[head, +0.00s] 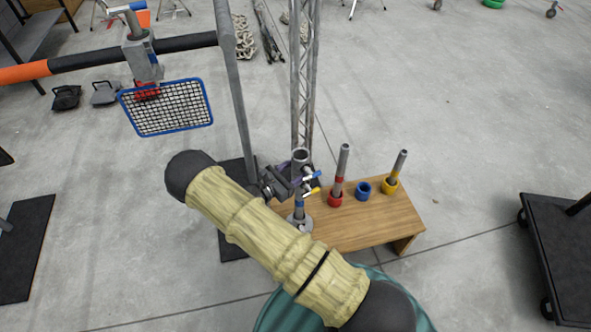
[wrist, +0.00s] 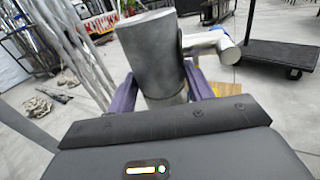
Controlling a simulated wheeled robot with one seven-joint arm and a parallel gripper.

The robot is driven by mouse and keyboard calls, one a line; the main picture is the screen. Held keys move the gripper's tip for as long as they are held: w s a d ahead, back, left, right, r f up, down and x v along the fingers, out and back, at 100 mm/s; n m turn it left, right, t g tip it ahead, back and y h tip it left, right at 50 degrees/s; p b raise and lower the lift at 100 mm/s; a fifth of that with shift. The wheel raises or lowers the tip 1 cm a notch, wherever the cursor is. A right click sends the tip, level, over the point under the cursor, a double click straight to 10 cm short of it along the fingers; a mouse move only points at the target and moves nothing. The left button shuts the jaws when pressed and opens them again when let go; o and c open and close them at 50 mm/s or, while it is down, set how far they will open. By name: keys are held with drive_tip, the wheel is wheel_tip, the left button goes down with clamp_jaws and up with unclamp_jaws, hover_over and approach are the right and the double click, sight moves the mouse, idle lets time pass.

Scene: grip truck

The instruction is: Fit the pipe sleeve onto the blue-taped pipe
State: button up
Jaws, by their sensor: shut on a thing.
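The pipe sleeve (head: 300,156) is a grey metal cylinder with side handles tipped blue and yellow. My gripper (head: 291,176) is shut on it above the left end of the wooden bench. In the wrist view, the purple fingers of my gripper (wrist: 163,92) flank the grey sleeve (wrist: 155,58), and a side handle with a blue part sticks out right.
The wooden bench (head: 375,218) also bears a red-banded pipe (head: 341,170), a blue ring (head: 363,191) and a yellow-banded pipe (head: 399,169). A lattice truss (head: 304,80) rises behind the bench. A frame post stands left of my gripper. A black cart (head: 562,235) is far right.

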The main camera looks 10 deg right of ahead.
drive_tip(key=o, duration=1.5)
drive_tip(key=shift+f, duration=0.1)
drive_tip(key=b+v, duration=0.1)
drive_tip(key=v, duration=1.6)
drive_tip(key=shift+s+a, duration=0.15)
